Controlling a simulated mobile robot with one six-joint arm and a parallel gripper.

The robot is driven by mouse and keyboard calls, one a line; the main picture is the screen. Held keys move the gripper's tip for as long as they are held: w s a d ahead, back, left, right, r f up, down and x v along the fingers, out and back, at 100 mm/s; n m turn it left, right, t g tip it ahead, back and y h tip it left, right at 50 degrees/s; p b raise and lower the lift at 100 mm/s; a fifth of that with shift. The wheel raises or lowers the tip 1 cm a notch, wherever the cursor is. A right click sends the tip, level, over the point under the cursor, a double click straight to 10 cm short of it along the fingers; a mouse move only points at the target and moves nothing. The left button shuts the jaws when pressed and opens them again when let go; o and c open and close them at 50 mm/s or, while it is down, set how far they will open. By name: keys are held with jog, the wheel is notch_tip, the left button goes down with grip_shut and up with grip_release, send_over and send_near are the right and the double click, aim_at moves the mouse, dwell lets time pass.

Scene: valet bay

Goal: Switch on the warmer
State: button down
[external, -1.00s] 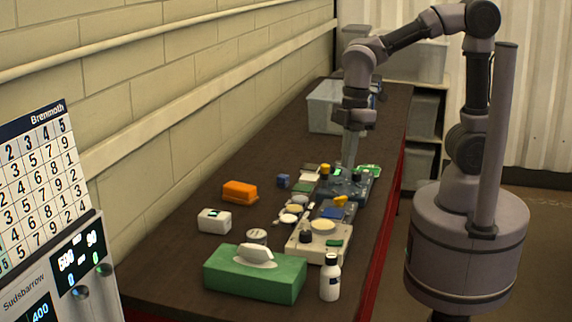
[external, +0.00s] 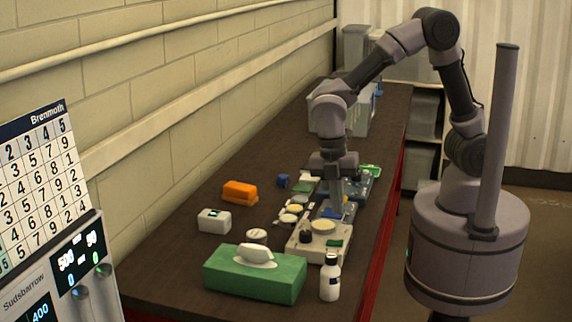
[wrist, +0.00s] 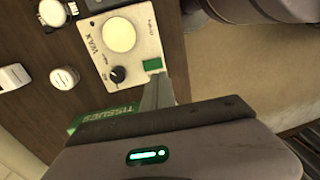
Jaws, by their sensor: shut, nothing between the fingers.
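The warmer (external: 306,252) is a cream box marked WAX, on the near part of the bench; it also shows in the wrist view (wrist: 97,54). It has a round cream well (wrist: 119,35), a black knob (wrist: 118,74) and a green switch (wrist: 153,65) at one corner. I cannot tell whether the switch is on. My gripper (external: 331,211) is shut and empty, pointing down just beyond the warmer in the external view. In the wrist view its fingers (wrist: 158,84) appear close beside the green switch; contact cannot be told.
A green tissue box (external: 250,279) and white bottle (external: 330,280) stand in front of the warmer. An orange block (external: 240,191), white box (external: 214,220) and round white pot (external: 256,236) lie left. Small items and a blue-grey device (external: 362,184) are beyond. Bare bench lies along the wall.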

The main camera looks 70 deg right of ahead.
aim_at(340, 240)
jog(key=f+b, duration=0.1)
jog(key=f, duration=0.1)
jog(key=f+b, duration=0.1)
jog(key=f, duration=0.2)
jog(key=s+f+b, duration=0.1)
jog(key=f, duration=0.1)
jog(key=shift+f, duration=0.3)
jog(key=shift+s+f, duration=0.1)
jog(key=shift+f, duration=0.1)
jog(key=shift+r, duration=0.1)
jog(key=shift+w+r+p, duration=0.2)
jog(key=shift+w+p, duration=0.4)
jog(key=shift+w, duration=0.2)
